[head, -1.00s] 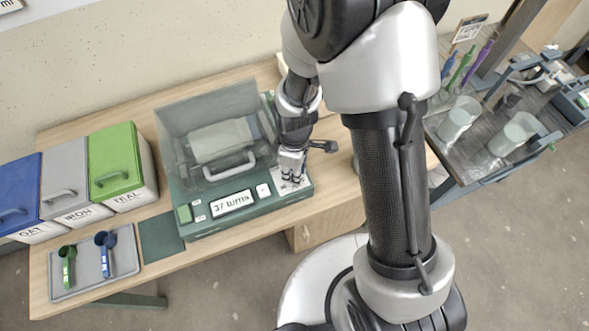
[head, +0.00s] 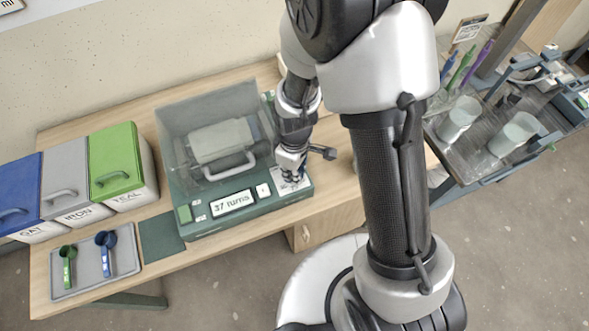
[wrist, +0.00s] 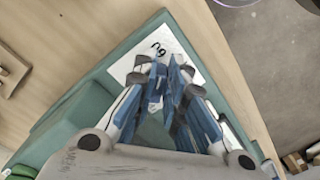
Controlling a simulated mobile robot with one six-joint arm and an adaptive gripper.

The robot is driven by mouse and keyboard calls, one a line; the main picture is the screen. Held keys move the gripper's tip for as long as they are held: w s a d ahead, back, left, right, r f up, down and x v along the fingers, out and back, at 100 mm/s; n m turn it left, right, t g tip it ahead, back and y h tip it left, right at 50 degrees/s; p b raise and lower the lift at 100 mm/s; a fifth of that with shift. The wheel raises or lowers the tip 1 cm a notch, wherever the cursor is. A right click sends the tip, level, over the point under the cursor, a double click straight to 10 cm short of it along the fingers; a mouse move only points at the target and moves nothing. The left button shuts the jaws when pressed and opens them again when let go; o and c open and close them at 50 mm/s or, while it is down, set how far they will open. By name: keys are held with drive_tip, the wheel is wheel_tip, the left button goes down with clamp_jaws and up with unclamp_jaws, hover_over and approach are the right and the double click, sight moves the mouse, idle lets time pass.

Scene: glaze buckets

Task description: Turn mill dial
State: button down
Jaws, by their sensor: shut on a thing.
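The mill (head: 225,160) is a green-based machine with a clear cover and a drum inside, standing on the wooden bench. Its display (head: 232,202) reads "37 turns". A white dial plate with dark markings (wrist: 150,48) lies at the right end of its base. My gripper (head: 291,172) points down onto this plate. In the wrist view my blue-grey fingers (wrist: 168,82) are close together over the plate, shut on the dial. The dial knob itself is hidden behind the fingers.
Blue, grey and green lidded bins (head: 118,168) stand left of the mill. A grey tray (head: 85,283) holds a green and a blue scoop in front of them. A second table (head: 470,165) with clear beakers stands at the right. Bare bench lies behind the mill.

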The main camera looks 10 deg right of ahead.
drive_tip(key=m, duration=0.4)
drive_tip(key=shift+s+a, duration=0.15)
drive_tip(key=shift+a, duration=0.05)
drive_tip(key=shift+s+a+m, duration=0.1)
drive_tip(key=shift+a+m, duration=0.05)
drive_tip(key=shift+m, duration=1.55)
drive_tip(key=c, duration=1.6)
unclamp_jaws()
drive_tip(key=shift+c, duration=0.2)
drive_tip(key=shift+r, duration=0.15)
wheel_tip(320, 180, up, 12)
